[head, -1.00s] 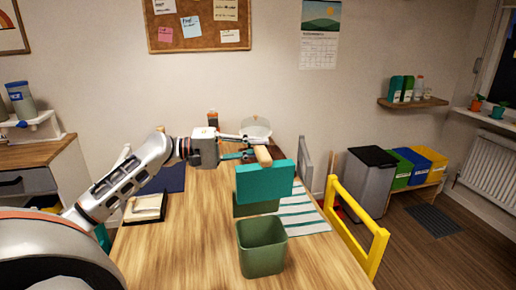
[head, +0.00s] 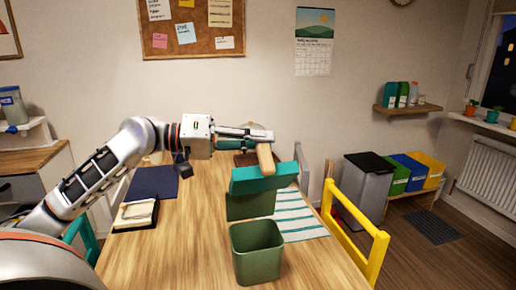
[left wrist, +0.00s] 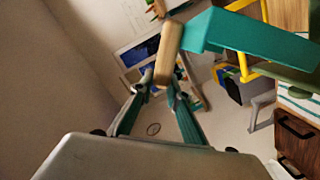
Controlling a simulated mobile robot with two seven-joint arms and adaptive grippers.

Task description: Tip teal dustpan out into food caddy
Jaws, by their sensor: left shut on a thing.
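The teal dustpan (head: 262,180) hangs from its wooden handle (head: 265,158), which my left gripper (head: 268,138) is shut on. The dustpan is above and behind the green food caddy (head: 257,255), its broad teal side facing the head camera and slightly tilted. The open caddy stands upright on the table, and no contents can be made out. A darker green panel (head: 250,207) rises behind the caddy's back rim, partly covered by the dustpan. In the left wrist view, the fingers (left wrist: 160,85) meet at the handle (left wrist: 168,52). My right gripper is not in view.
The wooden table (head: 195,235) is clear left of the caddy. A striped cloth (head: 298,215) lies to the right, beside a yellow chair (head: 350,230). A notebook (head: 136,213) and dark blue mat (head: 153,182) lie left. A brown object (head: 243,160) is behind the gripper.

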